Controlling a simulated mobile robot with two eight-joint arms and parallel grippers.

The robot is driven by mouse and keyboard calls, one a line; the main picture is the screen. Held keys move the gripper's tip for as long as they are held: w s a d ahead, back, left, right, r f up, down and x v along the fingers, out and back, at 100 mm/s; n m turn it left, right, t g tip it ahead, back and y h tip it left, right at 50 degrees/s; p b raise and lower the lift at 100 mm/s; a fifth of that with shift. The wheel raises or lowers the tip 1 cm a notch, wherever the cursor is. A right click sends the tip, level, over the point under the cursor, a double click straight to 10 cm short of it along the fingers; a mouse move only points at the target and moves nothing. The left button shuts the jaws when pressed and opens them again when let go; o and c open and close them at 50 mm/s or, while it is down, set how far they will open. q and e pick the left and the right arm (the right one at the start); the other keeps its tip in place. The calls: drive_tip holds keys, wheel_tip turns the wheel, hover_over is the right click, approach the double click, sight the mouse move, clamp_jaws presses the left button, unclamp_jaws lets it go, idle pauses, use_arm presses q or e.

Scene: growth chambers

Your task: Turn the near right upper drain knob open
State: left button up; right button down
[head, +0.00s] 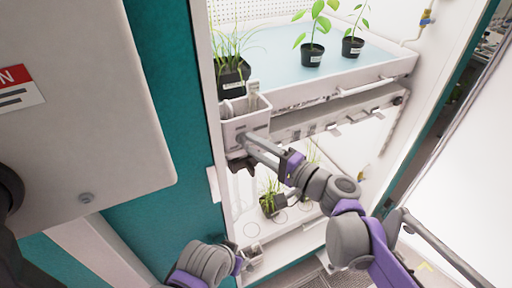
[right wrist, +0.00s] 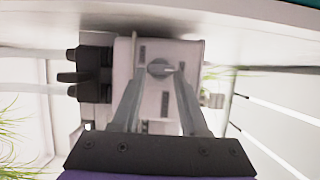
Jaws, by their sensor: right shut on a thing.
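The near right upper drain knob (right wrist: 158,68) is a small grey round knob on the pale drain box under the upper tray. It shows between my right fingertips in the right wrist view. My right gripper (head: 246,139) reaches the front of the white drain box (head: 246,118) in the head view, and its fingers close in on the knob (right wrist: 158,72). The knob itself is mostly hidden by the fingers in the head view. My left arm shows low in the head view, with its gripper end (head: 240,264) near the lower shelf; its jaws are not clear.
The upper tray (head: 390,70) holds blue liquid and several potted plants. A lower shelf (head: 285,240) has a grassy pot (head: 268,204). Black fittings with pale hoses (right wrist: 92,75) sit left of the knob in the wrist view. A teal chamber wall (head: 165,60) stands at left.

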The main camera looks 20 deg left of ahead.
idle(0.4)
drive_tip(key=shift+c, duration=2.1)
unclamp_jaws()
drive_tip(key=v, duration=1)
drive_tip(key=shift+s+d+b, duration=0.15)
drive_tip(key=shift+d+b, duration=0.15)
drive_tip(key=shift+d, duration=0.1)
